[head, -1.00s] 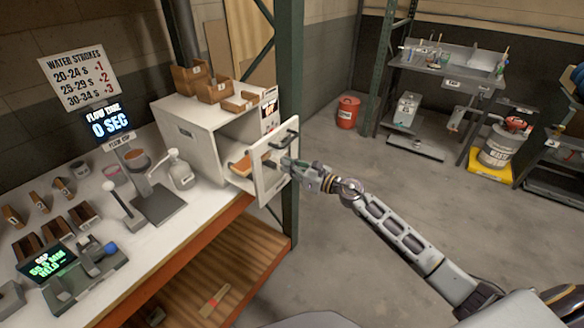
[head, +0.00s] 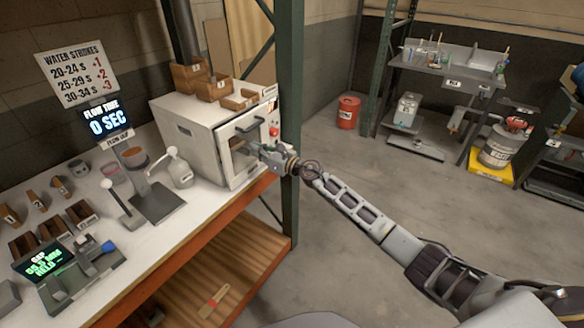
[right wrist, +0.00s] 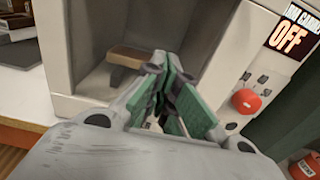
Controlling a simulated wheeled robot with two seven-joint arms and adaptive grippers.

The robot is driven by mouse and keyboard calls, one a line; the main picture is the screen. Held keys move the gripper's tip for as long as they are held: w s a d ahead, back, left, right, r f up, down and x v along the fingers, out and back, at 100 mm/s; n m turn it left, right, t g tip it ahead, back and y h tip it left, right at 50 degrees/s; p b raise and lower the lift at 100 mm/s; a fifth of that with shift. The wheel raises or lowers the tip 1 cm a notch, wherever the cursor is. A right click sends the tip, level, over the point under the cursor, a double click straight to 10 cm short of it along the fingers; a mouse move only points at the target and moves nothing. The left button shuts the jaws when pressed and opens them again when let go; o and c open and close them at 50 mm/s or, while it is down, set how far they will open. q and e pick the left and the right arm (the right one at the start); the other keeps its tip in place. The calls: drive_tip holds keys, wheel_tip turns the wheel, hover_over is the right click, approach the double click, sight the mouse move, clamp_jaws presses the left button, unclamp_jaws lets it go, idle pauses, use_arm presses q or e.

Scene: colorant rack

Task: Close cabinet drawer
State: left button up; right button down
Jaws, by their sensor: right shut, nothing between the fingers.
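The white cabinet (head: 185,132) stands on the workbench. A brown wooden tray (right wrist: 130,57) shows inside the cabinet there. My left gripper is not in view.
Wooden bins (head: 213,88) sit on top of the cabinet. A red knob (right wrist: 246,101) is on the panel right of the drawer. A green post (head: 290,120) rises close behind my right gripper.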

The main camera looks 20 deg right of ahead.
drive_tip(key=shift+x, duration=1.15)
drive_tip(key=shift+w+b, duration=0.1)
drive_tip(key=shift+b, duration=0.2)
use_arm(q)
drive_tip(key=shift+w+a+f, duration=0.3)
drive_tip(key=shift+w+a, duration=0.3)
use_arm(e)
drive_tip(key=shift+r, duration=0.1)
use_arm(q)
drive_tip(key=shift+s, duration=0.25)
use_arm(e)
drive_tip(key=shift+r, duration=0.1)
